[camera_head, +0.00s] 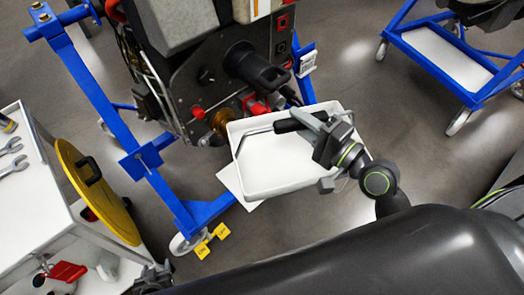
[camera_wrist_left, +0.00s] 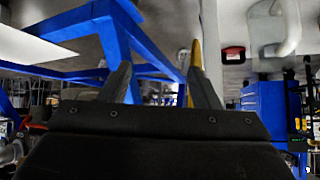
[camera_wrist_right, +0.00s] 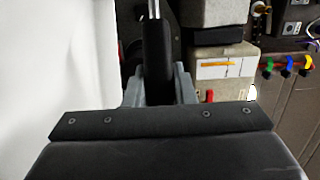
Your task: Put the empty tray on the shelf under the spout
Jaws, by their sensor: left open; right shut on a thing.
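The white tray (camera_head: 270,175) looks empty and is held up in the air in front of the engine. My right gripper (camera_head: 318,128) is shut on its black handle (camera_head: 290,125); the handle also shows between the fingers in the right wrist view (camera_wrist_right: 157,50), with the white tray wall (camera_wrist_right: 60,60) to its left. The amber spout (camera_head: 222,122) is just left of the tray's upper left corner. The white shelf (camera_head: 232,182) of the blue stand is lower down, mostly hidden by the tray. My left gripper (camera_head: 152,272) is open and empty at the bottom left; its fingers show in the left wrist view (camera_wrist_left: 160,80).
The blue stand (camera_head: 165,185) with yellow-pedalled caster carries the dark engine (camera_head: 200,70). A white cart (camera_head: 30,190) with wrenches and a yellow disc (camera_head: 95,190) stand at the left. Another blue stand (camera_head: 440,50) is at the upper right. Grey floor between is clear.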

